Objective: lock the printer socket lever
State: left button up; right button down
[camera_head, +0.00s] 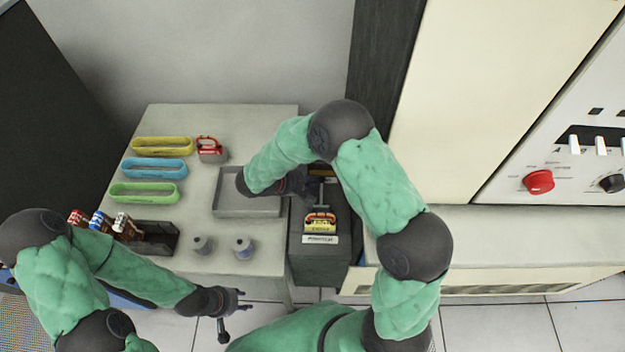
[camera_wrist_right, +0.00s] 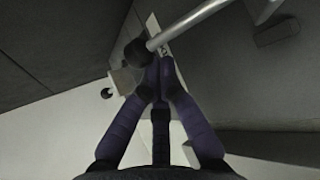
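The printer (camera_head: 318,262) is a dark grey box beside the table, with a yellow red-handled block (camera_head: 320,224) seated in its top. The socket lever, a metal rod (camera_wrist_right: 190,22) with a black knob (camera_wrist_right: 135,52), crosses the top of the right wrist view. My right gripper (camera_wrist_right: 160,68) has its fingers brought together right at the rod, close to the knob; whether they touch it is unclear. In the head view the right gripper (camera_head: 308,184) is partly hidden by my arm at the printer's back. My left gripper (camera_head: 236,312) is open and empty, in front of the table.
The table (camera_head: 200,290) holds a grey tray (camera_head: 248,211), yellow, blue and green trays (camera_head: 148,194), a red-handled grey block (camera_head: 211,150), a dark rack (camera_head: 155,238) with several handled pieces and two small spools (camera_head: 243,248). A cream cabinet and control panel (camera_head: 560,165) stand right.

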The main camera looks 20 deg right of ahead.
aim_at(321, 178)
jog(key=shift+s+r, duration=0.15)
jog(key=shift+r, duration=0.2)
jog(key=shift+s+a+r+b, duration=0.15)
jog(key=shift+s+r+b, duration=0.05)
jog(key=shift+r+b, duration=0.15)
jog(key=t+b, duration=0.1)
jog(key=s+r+m+h+b, duration=0.1)
jog(key=shift+s+a+r+t+h+b, duration=0.1)
jog(key=shift+a+t+h+b, duration=0.2)
jog(key=shift+t, duration=0.1)
jog(key=shift+s+a+r+m+t+h+b, duration=0.2)
jog(key=shift+s+r+m+t+h+b, duration=0.25)
jog(key=shift+t+b, duration=0.2)
jog(key=shift+s+a+r, duration=0.1)
jog(key=shift+s+r, duration=0.05)
jog(key=shift+r, duration=0.15)
jog(key=shift+s+a+r, duration=0.2)
jog(key=shift+s+r, duration=0.2)
jog(key=shift+s, duration=0.1)
jog(key=shift+s+a+r, duration=0.15)
jog(key=shift+s+a, duration=0.1)
jog(key=shift+s, duration=0.25)
jog(key=shift+s+a+r, duration=0.15)
jog(key=shift+s+a, duration=0.1)
jog(key=shift+s, duration=0.25)
jog(key=shift+a, duration=0.1)
